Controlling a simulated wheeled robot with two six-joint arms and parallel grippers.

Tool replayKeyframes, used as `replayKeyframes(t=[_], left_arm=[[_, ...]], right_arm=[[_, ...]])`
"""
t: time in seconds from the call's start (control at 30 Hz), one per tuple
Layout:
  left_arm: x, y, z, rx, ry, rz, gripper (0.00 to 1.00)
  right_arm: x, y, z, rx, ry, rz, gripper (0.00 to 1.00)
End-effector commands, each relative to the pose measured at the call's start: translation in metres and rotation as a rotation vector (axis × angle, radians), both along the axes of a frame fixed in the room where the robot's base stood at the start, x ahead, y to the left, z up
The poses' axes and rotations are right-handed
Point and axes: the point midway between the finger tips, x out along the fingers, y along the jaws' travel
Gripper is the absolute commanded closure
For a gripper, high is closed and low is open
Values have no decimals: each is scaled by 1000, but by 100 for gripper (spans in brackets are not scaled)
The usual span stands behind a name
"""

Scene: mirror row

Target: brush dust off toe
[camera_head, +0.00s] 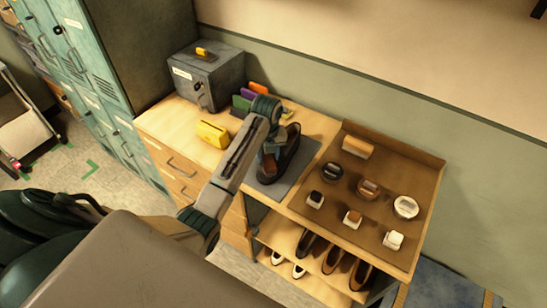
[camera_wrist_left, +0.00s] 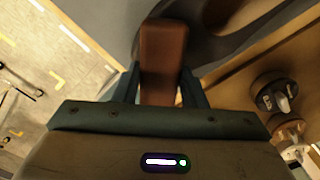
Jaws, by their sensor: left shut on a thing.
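A dark shoe (camera_head: 291,150) stands on a grey mat (camera_head: 300,171) on the wooden counter. My left gripper (camera_head: 269,158) is over the near end of the shoe, partly hiding it. It is shut on a brown brush (camera_head: 269,166), which is block-shaped. In the left wrist view, the brush (camera_wrist_left: 163,55) sits between the two fingers, with part of the dark shoe (camera_wrist_left: 225,14) beyond it. I cannot tell whether the brush touches the shoe, and no dust can be made out. My right gripper is not in view.
A brown tray (camera_head: 385,207) to the right holds several tins, small bottles and a wood-backed brush (camera_head: 357,146). Shoes (camera_head: 332,257) fill the shelf below. A wall runs behind.

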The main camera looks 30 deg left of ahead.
Motion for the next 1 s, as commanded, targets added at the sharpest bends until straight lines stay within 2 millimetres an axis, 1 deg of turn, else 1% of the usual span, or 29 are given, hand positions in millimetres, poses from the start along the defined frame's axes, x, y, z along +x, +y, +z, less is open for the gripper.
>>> replayKeyframes(t=[0.17,0.57,0.67,0.87,1.0], left_arm=[[0,7,-1,2,3,1,87],[2,39,1,1,2,2,87],[3,41,1,0,1,1,87],[12,39,-1,-1,1,1,87],[12,36,-2,-1,1,0,87]], right_arm=[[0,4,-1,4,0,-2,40],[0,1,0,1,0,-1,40],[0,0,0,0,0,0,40],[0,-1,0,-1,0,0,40],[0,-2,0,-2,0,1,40]])
